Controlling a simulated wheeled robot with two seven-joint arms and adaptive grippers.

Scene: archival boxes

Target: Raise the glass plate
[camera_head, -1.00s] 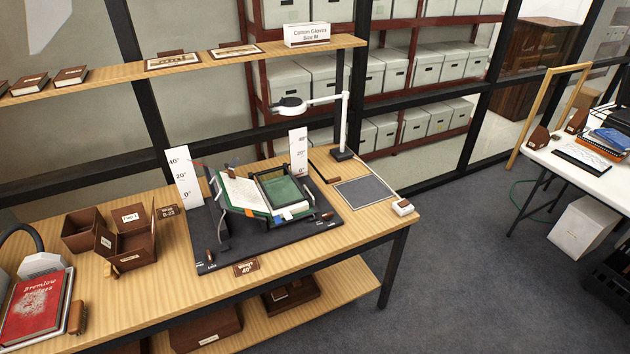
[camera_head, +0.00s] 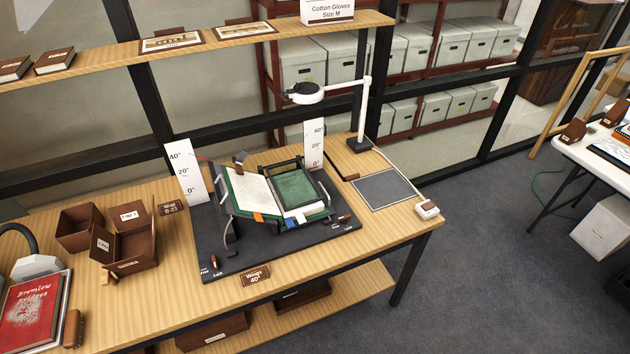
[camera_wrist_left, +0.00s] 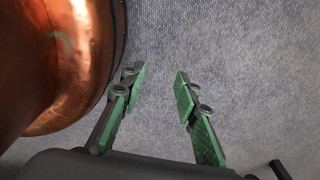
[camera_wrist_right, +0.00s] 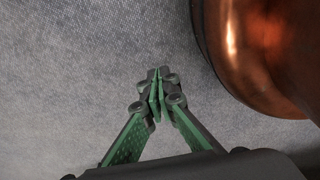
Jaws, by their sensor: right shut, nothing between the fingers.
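An open book cradle (camera_head: 219,258) with a dark base stands on the wooden table in the head view. An open book (camera_head: 252,190) with a green cover rests on its wings. A dark-framed plate (camera_head: 294,188), which looks like the glass plate, lies over the green right side of the book. White angle scales stand at the left (camera_head: 184,172) and right (camera_head: 314,146) of the cradle. My left gripper (camera_wrist_left: 160,85) is open and empty over the grey floor. My right gripper (camera_wrist_right: 157,95) is shut and empty over the floor. Neither gripper shows in the head view.
A lamp (camera_head: 362,115) stands behind a grey mat (camera_head: 381,190) on the right. Brown boxes (camera_head: 124,240) and a red book (camera_head: 32,312) are at left. A small label (camera_head: 255,276) sits at the table's front edge. A shelf (camera_head: 110,62) runs above the back.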

